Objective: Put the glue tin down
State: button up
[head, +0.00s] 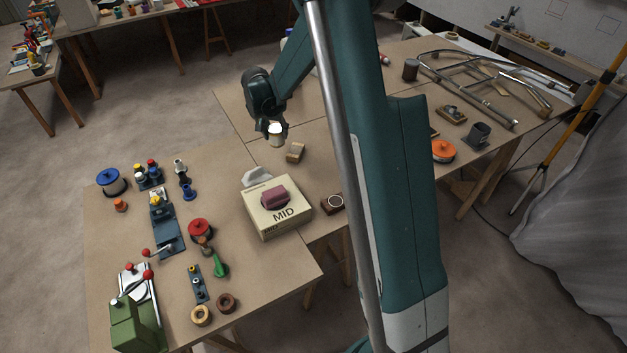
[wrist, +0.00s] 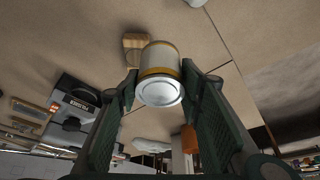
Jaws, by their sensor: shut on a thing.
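The glue tin (head: 277,136) is a small pale tin at my gripper (head: 270,127) over the back part of the workbench, left of my arm in the head view. In the wrist view the glue tin (wrist: 160,72) shows a cream body, a gold band and a silvery round end. It sits between the two green fingers of my gripper (wrist: 158,88), which is shut on it. I cannot tell whether its base touches the bench top (head: 240,110).
A wooden block (head: 296,152) lies close by, just in front and right of the tin. Several tools and spools crowd the front left bench. Bare bench top lies left of the gripper.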

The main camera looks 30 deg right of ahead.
jog(key=s+d, duration=0.4)
jog(key=s, duration=0.3)
jog(key=s+d+m+b, duration=0.1)
jog(key=s+d, duration=0.3)
jog(key=s, duration=0.4)
jog(key=shift+f, duration=0.2)
jog(key=shift+d, duration=0.1)
notch_tip(320, 180, down, 6)
jog(key=b, duration=0.1)
jog(key=shift+f, duration=0.15)
jog(key=shift+f, duration=0.1)
jog(key=shift+f+g+b, duration=0.3)
jog(key=shift+f+b, duration=0.15)
jog(key=shift+f, duration=1.3)
jog(key=shift+f, duration=0.2)
jog(key=o, duration=1)
jog(key=shift+r, duration=0.25)
